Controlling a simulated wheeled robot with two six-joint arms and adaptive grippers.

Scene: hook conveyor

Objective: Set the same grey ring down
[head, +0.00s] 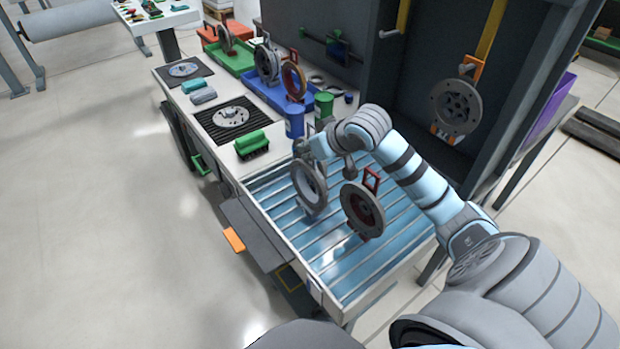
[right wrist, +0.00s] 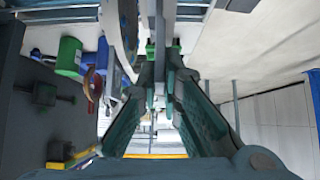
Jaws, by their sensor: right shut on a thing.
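The grey ring (head: 318,204) stands upright over the slatted blue tray (head: 283,216), near its far left corner. Its lower edge is at the slats; I cannot tell if it touches them. In the right wrist view the ring (right wrist: 122,35) shows as a curved grey band beside the fingers (right wrist: 160,88). A second ring, grey with a dark red inside (head: 378,213), stands on the tray to the right, apart from the first. My left gripper is out of view.
Behind the tray, a white bench holds a green brush (head: 252,145), a blue cup (head: 294,122), a green cup (head: 324,106) and a blue bin (head: 262,90) with discs. A dark cabinet with a hanging grey disc (head: 455,107) stands to the right. The tray's front slats are clear.

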